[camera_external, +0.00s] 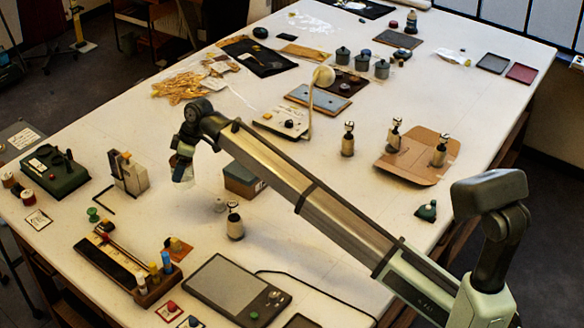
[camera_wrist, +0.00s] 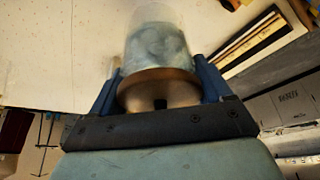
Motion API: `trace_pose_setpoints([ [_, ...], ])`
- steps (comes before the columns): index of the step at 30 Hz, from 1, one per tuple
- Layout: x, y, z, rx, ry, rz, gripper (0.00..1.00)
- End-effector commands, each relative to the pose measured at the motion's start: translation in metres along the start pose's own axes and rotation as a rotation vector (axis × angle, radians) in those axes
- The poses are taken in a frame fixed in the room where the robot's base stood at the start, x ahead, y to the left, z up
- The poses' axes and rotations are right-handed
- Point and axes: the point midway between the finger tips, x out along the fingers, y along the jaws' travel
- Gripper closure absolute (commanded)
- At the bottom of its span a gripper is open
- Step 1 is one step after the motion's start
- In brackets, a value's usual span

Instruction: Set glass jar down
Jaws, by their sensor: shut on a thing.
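A small clear glass jar with a pale bluish content shows large in the wrist view (camera_wrist: 155,42). My gripper (camera_wrist: 158,88) is shut on it, with a blue finger on each side of its brownish round end. In the external view my gripper (camera_external: 183,158) is left of centre and the jar (camera_external: 182,173) hangs below it. The jar looks held above the white table (camera_external: 330,205); the exact gap to the surface cannot be told.
A small box (camera_external: 243,180) stands just right of the jar. A grey metal block (camera_external: 130,175) stands to its left, and a metal-topped bottle (camera_external: 235,222) in front. A wooden tray with bottles (camera_external: 115,262) lies front left. Bare table lies between these.

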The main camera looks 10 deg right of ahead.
Motion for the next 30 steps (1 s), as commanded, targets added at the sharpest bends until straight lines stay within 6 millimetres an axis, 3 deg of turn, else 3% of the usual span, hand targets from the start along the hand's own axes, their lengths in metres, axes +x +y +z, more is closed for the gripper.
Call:
trace_pose_setpoints([
  [8,-0.026,0.001,-0.012,-0.001,0.002,0.001,0.80],
  [17,-0.037,0.018,0.021,0.025,0.001,0.011,0.80],
  [23,-0.052,0.037,0.057,0.052,0.001,0.023,0.80],
  [30,-0.082,0.069,0.129,0.109,0.002,0.046,0.80],
])
